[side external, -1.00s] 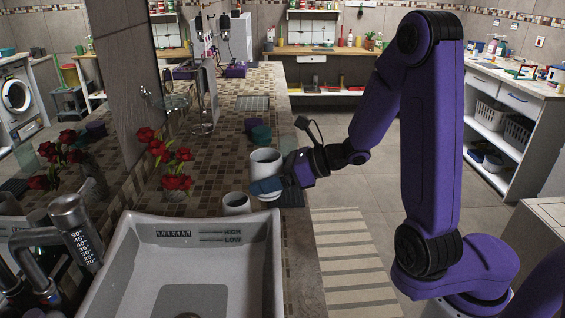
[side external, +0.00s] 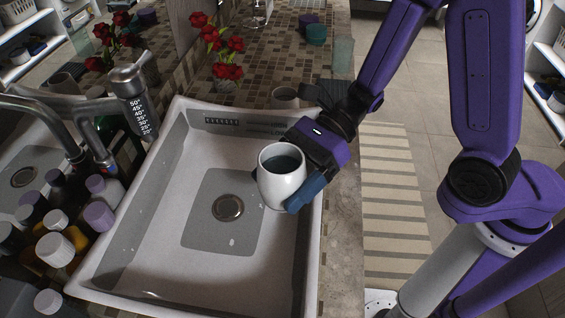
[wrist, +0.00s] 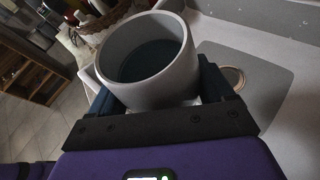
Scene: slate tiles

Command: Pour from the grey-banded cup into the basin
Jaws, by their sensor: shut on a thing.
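My gripper (side external: 281,186) is shut on a pale cup (side external: 286,190), one blue finger on each side. The cup is held above the right part of the basin (side external: 150,225) and looks roughly upright. Dark liquid shows inside it, below the rim, and also in the wrist view, where the cup (wrist: 150,88) fills the upper middle. No grey band can be made out on the visible wall. The basin is a white sink with grey panels and a round drain (side external: 228,207). Its floor shows no pool of liquid, only small pale specks.
A second pale cup (side external: 285,96) stands on the tiled counter behind the basin. A metal tap (side external: 133,95) reaches over the basin's left edge. Several bottles (side external: 58,250) crowd the left side. Red flowers (side external: 222,45) stand at the back. The basin's middle is open.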

